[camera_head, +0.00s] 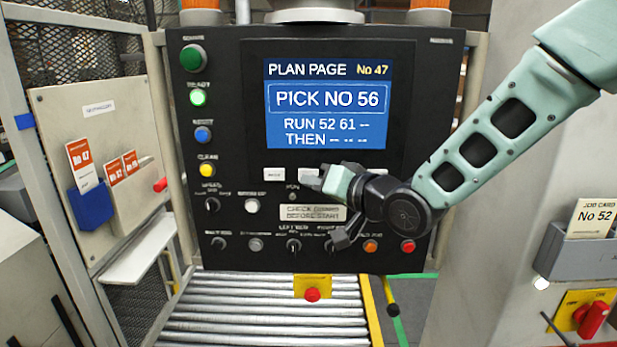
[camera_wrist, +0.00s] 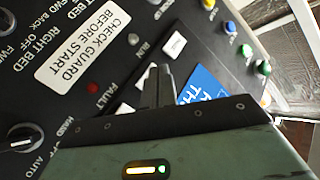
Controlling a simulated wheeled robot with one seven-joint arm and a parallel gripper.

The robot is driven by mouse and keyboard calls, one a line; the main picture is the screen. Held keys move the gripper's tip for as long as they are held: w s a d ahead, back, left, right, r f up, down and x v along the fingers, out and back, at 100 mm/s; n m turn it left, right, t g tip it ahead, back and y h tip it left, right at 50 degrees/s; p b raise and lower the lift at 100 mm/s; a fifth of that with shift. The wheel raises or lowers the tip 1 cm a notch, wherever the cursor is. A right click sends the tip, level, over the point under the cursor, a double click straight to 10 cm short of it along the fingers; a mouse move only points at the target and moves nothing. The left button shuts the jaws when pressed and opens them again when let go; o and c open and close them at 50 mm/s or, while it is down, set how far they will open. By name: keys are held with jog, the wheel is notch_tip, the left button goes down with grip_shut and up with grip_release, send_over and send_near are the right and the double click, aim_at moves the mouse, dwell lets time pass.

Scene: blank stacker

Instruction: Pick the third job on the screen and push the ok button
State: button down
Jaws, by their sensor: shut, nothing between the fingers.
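The screen (camera_head: 327,100) on the black panel reads "PLAN PAGE No 47", "PICK NO 56", "RUN 52 61 --" and "THEN" followed by dashes. Below it is a row of white keys, among them a left key (camera_head: 273,174), a second key (camera_head: 308,174) and a right key (camera_head: 376,171); their labels are too small to read. My gripper (camera_head: 318,184) is shut and empty, close to the key row and hiding part of it. In the wrist view its fingers (camera_wrist: 157,86) point at the panel beside a white key (camera_wrist: 174,44). I cannot tell whether they touch anything.
A "CHECK GUARD BEFORE START" label (camera_head: 312,211) and several knobs and coloured buttons surround the keys. A red button (camera_head: 312,294) hangs below, over the rollers (camera_head: 260,320).

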jog(key=shift+s+a+b, duration=0.1)
jog(key=shift+s+b, duration=0.65)
jog(key=shift+s, duration=1.75)
dwell(1.9)
